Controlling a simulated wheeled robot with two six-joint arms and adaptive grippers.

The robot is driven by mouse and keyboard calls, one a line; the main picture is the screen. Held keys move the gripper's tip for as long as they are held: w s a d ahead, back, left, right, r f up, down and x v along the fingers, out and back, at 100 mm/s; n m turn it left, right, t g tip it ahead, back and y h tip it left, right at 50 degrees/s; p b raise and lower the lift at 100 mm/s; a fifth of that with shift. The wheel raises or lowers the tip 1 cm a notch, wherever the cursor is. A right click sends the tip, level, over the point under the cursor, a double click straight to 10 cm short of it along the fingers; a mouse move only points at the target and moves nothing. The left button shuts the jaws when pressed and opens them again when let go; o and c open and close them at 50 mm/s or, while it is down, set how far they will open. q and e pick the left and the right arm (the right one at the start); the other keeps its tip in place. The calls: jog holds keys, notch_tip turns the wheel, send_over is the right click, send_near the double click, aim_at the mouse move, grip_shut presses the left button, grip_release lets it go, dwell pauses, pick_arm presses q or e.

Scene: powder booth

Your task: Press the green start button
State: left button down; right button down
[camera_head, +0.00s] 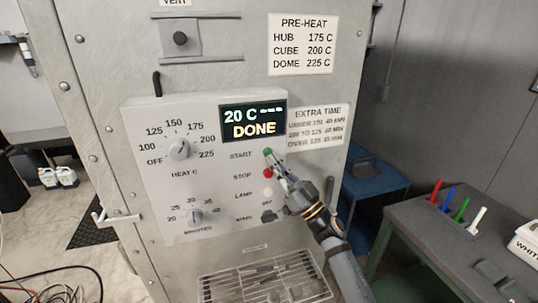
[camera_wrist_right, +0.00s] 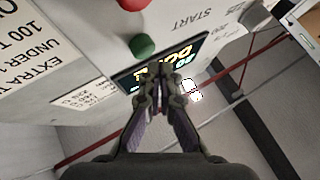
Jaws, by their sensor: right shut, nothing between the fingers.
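The green start button (camera_head: 267,152) sits beside the START label on the grey control panel (camera_head: 150,215), just above the red stop button (camera_head: 268,174). My right gripper (camera_head: 274,164) is shut and empty, its fingertips at or just in front of the green button; I cannot tell if they touch in the head view. In the right wrist view the green button (camera_wrist_right: 143,46) shows whole, just beyond and left of the closed fingertips (camera_wrist_right: 160,78), with a visible gap in the picture. The display (camera_head: 253,121) reads 20 C and DONE. My left gripper is not in view.
The panel also carries a heat knob (camera_head: 180,149), a minutes knob (camera_head: 194,216) and small switches below the buttons. A wire rack (camera_head: 265,283) is under the panel. A green-framed table (camera_head: 440,230) with coloured pens stands at the right.

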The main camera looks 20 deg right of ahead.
jog(key=shift+w, duration=0.1)
dwell(0.7)
jog(key=shift+w, duration=0.35)
jog(key=shift+w+p, duration=0.35)
jog(key=shift+w, duration=0.1)
dwell(0.6)
jog(key=shift+s, duration=0.15)
jog(key=shift+s+p, duration=0.45)
jog(key=shift+s, duration=0.3)
